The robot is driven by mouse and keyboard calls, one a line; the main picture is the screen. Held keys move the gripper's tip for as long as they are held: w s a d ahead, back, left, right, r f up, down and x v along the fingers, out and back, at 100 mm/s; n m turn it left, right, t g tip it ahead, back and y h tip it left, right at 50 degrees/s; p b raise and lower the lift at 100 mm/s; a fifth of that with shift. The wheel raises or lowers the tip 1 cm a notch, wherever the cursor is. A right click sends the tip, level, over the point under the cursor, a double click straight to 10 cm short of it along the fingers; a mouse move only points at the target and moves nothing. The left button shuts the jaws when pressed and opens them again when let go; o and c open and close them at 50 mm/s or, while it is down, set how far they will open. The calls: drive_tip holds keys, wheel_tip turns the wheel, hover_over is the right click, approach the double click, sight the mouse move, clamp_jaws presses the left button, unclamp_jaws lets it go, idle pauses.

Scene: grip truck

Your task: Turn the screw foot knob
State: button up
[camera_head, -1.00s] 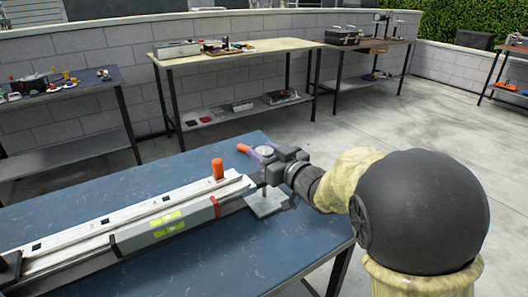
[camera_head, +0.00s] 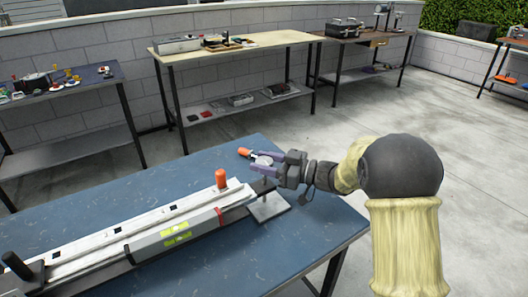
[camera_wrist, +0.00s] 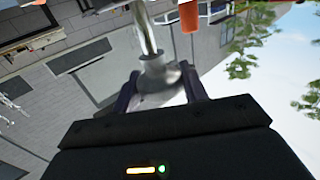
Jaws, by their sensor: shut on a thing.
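The screw foot knob shows in the wrist view as a grey flared metal piece (camera_wrist: 160,76) on a shiny rod (camera_wrist: 145,32). In the head view its round pale top (camera_head: 262,160) sits at the far end of the long rail, above the blue table. My gripper (camera_head: 261,163) reaches it from the right, with its purplish fingers on both sides of it. In the wrist view my gripper (camera_wrist: 160,92) is shut on the knob, one finger at each side. The knob's lower part is hidden in the head view.
An orange knob (camera_head: 221,179) stands up nearby. A square metal plate (camera_head: 268,207) lies just below my gripper. Other benches stand behind, apart.

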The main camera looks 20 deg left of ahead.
drive_tip(key=shift+n+g+p, duration=0.75)
drive_tip(key=shift+n+g, duration=0.05)
drive_tip(key=shift+g, duration=0.4)
drive_tip(key=o, duration=1)
drive_tip(key=shift+c, duration=0.2)
drive_tip(key=w+d, duration=0.1)
drive_tip(key=d, duration=1.6)
drive_tip(key=shift+w+d+p, duration=0.15)
drive_tip(key=shift+d+p, duration=0.05)
drive_tip(key=shift+p, duration=0.25)
